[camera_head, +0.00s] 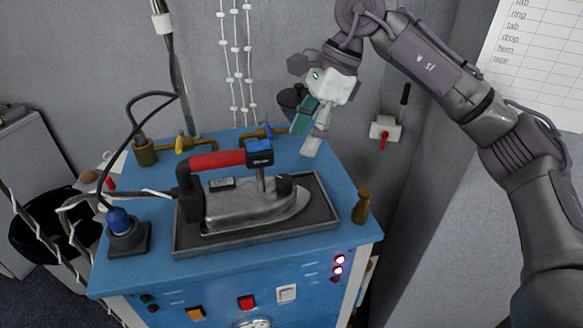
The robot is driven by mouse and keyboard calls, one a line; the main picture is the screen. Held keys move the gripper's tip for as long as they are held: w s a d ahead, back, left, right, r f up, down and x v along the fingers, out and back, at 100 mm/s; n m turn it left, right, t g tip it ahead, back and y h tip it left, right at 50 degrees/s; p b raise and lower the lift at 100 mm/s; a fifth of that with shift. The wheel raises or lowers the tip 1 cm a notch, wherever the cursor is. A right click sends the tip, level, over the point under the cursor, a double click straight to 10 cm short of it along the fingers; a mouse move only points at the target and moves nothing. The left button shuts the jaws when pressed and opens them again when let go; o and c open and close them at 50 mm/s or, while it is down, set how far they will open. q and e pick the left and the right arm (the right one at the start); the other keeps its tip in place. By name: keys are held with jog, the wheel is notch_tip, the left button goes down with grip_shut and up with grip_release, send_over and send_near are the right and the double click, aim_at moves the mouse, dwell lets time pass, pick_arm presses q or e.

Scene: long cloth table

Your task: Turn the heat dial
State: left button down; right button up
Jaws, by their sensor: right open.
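A steam iron (248,208) with a red handle (217,160) rests on a dark tray on the blue station. A blue block (260,152) sits at the handle's right end. A small black knob (284,184) shows near the iron's tip. A blue-topped round fitting (119,221) stands at the station's left corner. I cannot tell which of these parts is the heat dial. My right gripper (303,142) is open and empty, pointing down above the station's back right, up and right of the blue block. It appears apart from the iron. My left gripper is not in view.
The dark tray (326,222) surrounds the iron. A brass peg (362,206) stands at the right edge. Brass valves (184,143) and a black cable line the back left. The front panel has buttons (246,302) and a partly cut-off gauge (253,323).

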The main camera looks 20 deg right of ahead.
aim_at(286, 179)
jog(key=x, duration=0.4)
jog(key=shift+w+d+p, duration=0.1)
jog(key=shift+w+p, duration=0.05)
jog(key=shift+p, duration=0.2)
jog(key=x, duration=0.3)
jog(key=shift+f+p, duration=0.35)
jog(key=shift+p, duration=0.05)
jog(key=shift+a+f, duration=0.35)
jog(key=shift+f, duration=0.2)
jog(key=shift+a, duration=0.1)
jog(key=c, duration=1.2)
jog(key=shift+o, duration=0.2)
jog(key=shift+f+m+t+b, duration=0.35)
jog(key=shift+m+b, duration=0.45)
jog(key=shift+b, duration=0.35)
jog(key=shift+r+m+t+b, duration=0.15)
jog(key=shift+m+t+b, duration=0.1)
jog(key=shift+m+b, duration=0.3)
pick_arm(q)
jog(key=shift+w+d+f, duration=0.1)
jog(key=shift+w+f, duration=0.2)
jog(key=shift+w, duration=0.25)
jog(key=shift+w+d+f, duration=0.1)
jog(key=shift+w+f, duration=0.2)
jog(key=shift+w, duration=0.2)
pick_arm(e)
jog(key=shift+r+m, duration=0.15)
jog(key=shift+m, duration=0.1)
